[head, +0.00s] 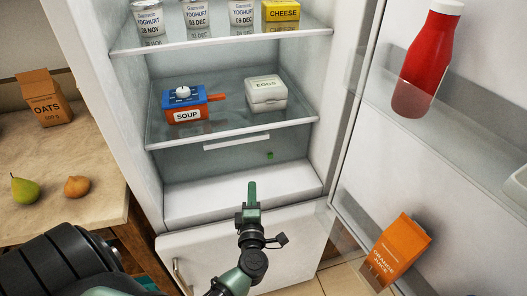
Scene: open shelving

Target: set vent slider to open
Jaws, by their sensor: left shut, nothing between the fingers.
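A pale horizontal strip (237,142), which looks like the vent slider's track, is on the fridge's back wall under the glass shelf. A small green patch (270,155) sits just below and right of it; I cannot tell whether it is the slider's knob or a mark. My left gripper (252,187) is in front of the fridge's lower compartment, with its green fingers shut together, empty and pointing up. It appears below the green patch and apart from it. My right gripper is out of view.
A soup pot (187,105) and an egg box (266,93) stand on the middle shelf (235,128). Yoghurts (197,18) and cheese (281,11) are above. The open door at right holds a red bottle (427,60) and orange juice (401,250). The fridge floor is clear.

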